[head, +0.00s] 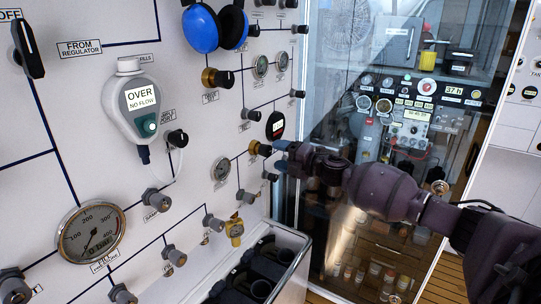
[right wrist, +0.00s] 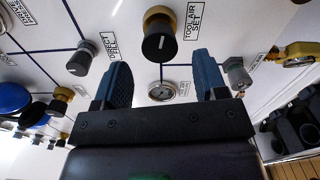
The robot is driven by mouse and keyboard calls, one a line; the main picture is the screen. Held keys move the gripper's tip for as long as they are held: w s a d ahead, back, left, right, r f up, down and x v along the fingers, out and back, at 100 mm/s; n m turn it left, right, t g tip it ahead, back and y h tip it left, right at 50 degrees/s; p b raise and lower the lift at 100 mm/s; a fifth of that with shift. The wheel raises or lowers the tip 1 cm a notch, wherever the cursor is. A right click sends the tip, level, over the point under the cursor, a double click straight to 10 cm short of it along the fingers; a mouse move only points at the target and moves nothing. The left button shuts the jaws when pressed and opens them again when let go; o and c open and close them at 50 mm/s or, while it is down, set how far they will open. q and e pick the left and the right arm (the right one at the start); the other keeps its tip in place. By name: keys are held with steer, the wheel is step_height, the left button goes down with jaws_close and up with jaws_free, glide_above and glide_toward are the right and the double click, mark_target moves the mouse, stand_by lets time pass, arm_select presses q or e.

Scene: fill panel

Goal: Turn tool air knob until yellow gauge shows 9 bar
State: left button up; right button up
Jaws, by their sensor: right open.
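The tool air knob (right wrist: 160,42), black with a brass collar, sits beside a "TOOL AIR SET" label in the right wrist view. In the head view its brass part (head: 254,147) shows just left of my right gripper (head: 279,156). In the right wrist view my right gripper (right wrist: 162,80) is open, with blue fingers apart and nothing between them. The knob is beyond the fingertips, and I see no contact. A small round gauge (head: 221,169) is left of the knob; it also shows between the fingers in the wrist view (right wrist: 161,91). Its reading and any yellow marking are too small to tell.
A large gauge (head: 91,232) and several grey knobs sit on the white panel. An open bin (head: 292,240) with dark items stands below. A glass pane (head: 340,70) is right of the panel. A brass fitting (head: 235,229) sticks out low on the panel.

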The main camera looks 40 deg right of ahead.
steer(key=b+v, duration=0.1)
steer(key=v, duration=0.4)
steer(key=shift+s+d, duration=0.1)
steer(key=shift+s, duration=0.15)
stand_by(2.7)
